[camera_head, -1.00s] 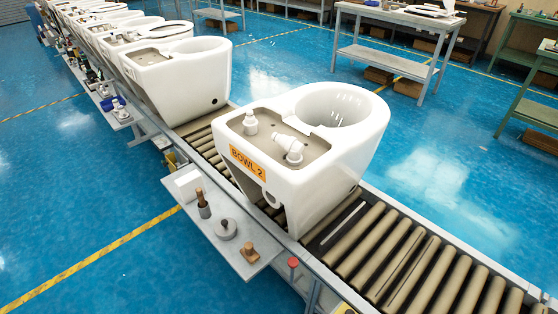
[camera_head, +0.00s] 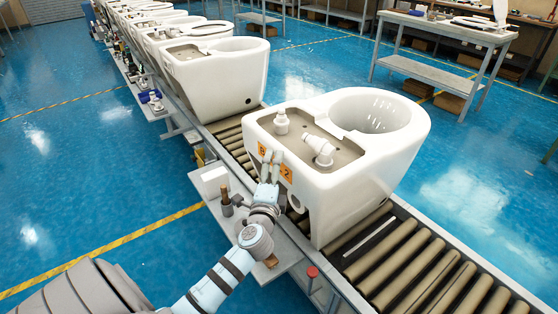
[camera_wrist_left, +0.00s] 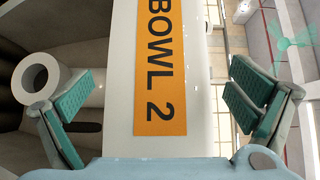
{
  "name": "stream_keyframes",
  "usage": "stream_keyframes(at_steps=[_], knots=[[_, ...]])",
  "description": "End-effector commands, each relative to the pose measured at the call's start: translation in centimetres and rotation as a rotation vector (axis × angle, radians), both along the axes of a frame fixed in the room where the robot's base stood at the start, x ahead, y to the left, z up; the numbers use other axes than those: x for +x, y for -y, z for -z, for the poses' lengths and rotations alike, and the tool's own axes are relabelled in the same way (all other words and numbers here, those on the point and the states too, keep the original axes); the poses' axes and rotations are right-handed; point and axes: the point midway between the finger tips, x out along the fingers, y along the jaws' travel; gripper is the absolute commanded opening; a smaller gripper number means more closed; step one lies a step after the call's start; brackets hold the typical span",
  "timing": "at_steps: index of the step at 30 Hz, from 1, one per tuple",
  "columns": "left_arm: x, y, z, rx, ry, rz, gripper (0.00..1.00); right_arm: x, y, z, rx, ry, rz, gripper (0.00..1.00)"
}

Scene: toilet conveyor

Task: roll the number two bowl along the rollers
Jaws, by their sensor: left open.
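The number two bowl (camera_head: 375,165) is a large white toilet bowl standing upright on the roller conveyor (camera_head: 420,255). White fittings stand in the recess on its top. Its orange label (camera_head: 285,172) is partly covered by my left gripper (camera_head: 271,160) in the head view. In the left wrist view the label (camera_wrist_left: 158,70) reads "BOWL 2" and lies between the green-padded fingers of my open left gripper (camera_wrist_left: 160,110). The gripper is at the bowl's labelled end; I cannot tell whether it touches. My right gripper is not in view.
Another white bowl (camera_head: 225,85) stands behind on the line, with several more beyond. A side shelf (camera_head: 235,225) holds a white box (camera_head: 213,180) and small tools. A red button (camera_head: 312,271) is at the conveyor's near edge. The rollers to the right are clear.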

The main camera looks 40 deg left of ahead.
Motion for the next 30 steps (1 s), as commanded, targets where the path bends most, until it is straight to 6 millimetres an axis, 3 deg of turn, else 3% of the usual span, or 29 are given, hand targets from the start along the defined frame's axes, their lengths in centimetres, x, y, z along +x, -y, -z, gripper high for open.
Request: stream_keyframes(at_steps=[3, 9, 19, 30], knots=[[2.2, -1.3, 0.1, 0.001, 0.0, -0.001, 1.0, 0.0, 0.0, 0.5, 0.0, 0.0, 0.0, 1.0], [4.5, -2.5, 0.1, 0.0, 0.0, -0.001, 1.0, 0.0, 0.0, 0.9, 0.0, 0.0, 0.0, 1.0], [5.0, -2.8, 0.0, -0.001, 0.0, -0.001, 1.0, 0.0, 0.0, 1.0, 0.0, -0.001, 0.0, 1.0], [5.0, -2.8, 0.1, 0.0, -0.001, -0.001, 0.42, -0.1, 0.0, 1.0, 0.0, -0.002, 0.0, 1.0]])
